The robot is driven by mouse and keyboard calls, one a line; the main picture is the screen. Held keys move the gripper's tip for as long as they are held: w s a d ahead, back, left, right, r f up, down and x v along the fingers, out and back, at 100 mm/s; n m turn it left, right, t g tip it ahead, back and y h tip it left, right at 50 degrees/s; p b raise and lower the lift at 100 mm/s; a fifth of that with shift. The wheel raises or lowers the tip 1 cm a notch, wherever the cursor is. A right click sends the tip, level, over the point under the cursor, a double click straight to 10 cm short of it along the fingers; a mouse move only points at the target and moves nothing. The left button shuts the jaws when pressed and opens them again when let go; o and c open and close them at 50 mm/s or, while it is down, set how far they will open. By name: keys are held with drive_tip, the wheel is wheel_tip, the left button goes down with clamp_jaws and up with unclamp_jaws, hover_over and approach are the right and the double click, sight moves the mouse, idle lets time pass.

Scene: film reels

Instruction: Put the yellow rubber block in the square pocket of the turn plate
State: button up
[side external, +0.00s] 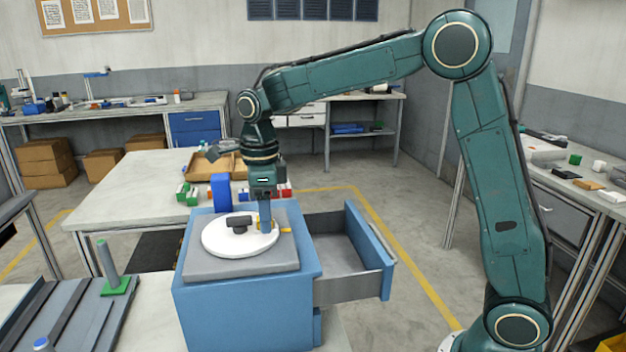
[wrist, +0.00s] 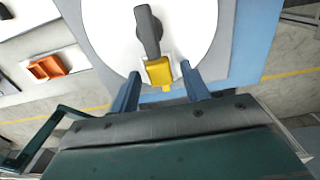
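The turn plate (side external: 215,240) is a white round disc on a grey slab atop a blue cabinet. It also shows in the wrist view (wrist: 105,25), with a dark handle (wrist: 148,30) across its middle. The yellow block (wrist: 159,71) is at the plate's near edge in the wrist view, beside the handle's end. My gripper (wrist: 161,74) points down at the plate's right side in the side view (side external: 265,226). Its two blue fingers stand either side of the block, with a visible gap at each side.
The cabinet's drawer (side external: 345,255) is pulled out to the right. A tall blue block (side external: 220,192) stands behind the plate. Green, white and red blocks and a wooden tray (side external: 230,165) lie on the table behind. A grey post on a green base (side external: 117,287) stands at left.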

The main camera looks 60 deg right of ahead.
drive_tip(key=shift+r, duration=0.15)
wheel_tip(320, 180, up, 12)
idle(0.9)
idle(0.5)
drive_tip(key=s+d+n+t, duration=0.2)
drive_tip(key=s+n+t, duration=0.1)
drive_tip(key=s+n, duration=1.15)
drive_tip(key=s+d+f+n+t, duration=0.1)
drive_tip(key=s+f+n+t, duration=0.1)
drive_tip(key=s+f+n, duration=0.6)
drive_tip(key=s+n, duration=0.3)
drive_tip(key=n, duration=0.1)
drive_tip(key=shift+s+t, duration=0.2)
drive_tip(key=shift+t, duration=0.1)
drive_tip(key=shift+n, duration=0.25)
